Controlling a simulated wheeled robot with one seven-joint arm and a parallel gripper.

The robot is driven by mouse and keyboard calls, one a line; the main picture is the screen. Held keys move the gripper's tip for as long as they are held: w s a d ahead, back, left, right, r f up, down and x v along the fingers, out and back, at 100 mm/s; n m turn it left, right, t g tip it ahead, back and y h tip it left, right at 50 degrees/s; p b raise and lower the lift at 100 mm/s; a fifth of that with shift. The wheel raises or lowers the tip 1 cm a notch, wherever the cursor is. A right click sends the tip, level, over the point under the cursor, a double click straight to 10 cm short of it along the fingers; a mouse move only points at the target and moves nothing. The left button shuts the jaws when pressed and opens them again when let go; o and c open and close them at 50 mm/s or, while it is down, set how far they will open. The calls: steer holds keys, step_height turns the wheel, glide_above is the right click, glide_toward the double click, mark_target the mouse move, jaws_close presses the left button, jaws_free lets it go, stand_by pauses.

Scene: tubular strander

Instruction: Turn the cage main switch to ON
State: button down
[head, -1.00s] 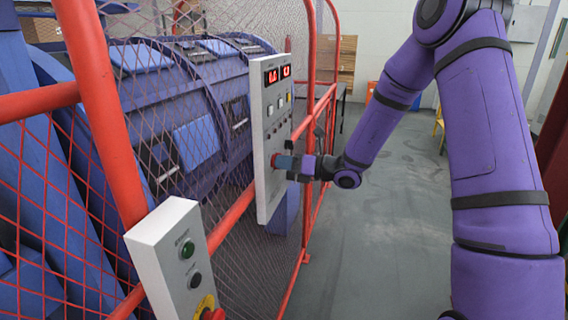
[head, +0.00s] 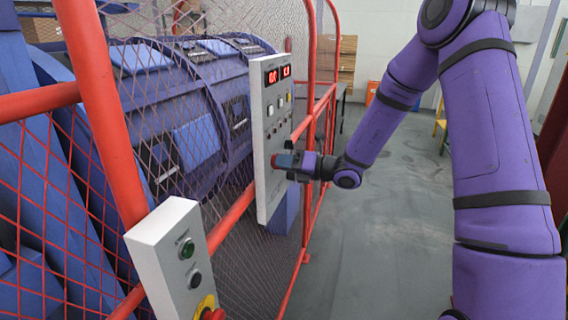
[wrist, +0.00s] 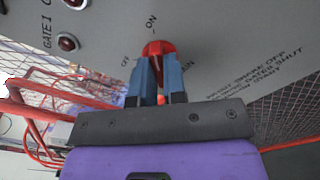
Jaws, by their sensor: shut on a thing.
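The cage main switch is a round red knob (wrist: 158,48) on the grey control panel (wrist: 225,30). In the wrist view an ON mark is above it and an OFF mark is at its left. My gripper (wrist: 158,75) has its two blue fingers shut on the knob, one on each side. The fingers hide the lower part of the knob, and I cannot tell its exact angle. In the head view my gripper (head: 284,161) meets the front of the panel (head: 262,180), with the red of the knob (head: 274,160) just showing at its tip.
Red indicator lamps (wrist: 68,42) sit left of the knob. The panel has lit red displays (head: 278,74). A red-framed mesh fence (head: 110,130) surrounds the blue drum (head: 180,100). A smaller button box (head: 175,250) stands nearer.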

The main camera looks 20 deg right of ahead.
steer(key=c, duration=1.2)
jaws_free()
steer(key=v, duration=1.1)
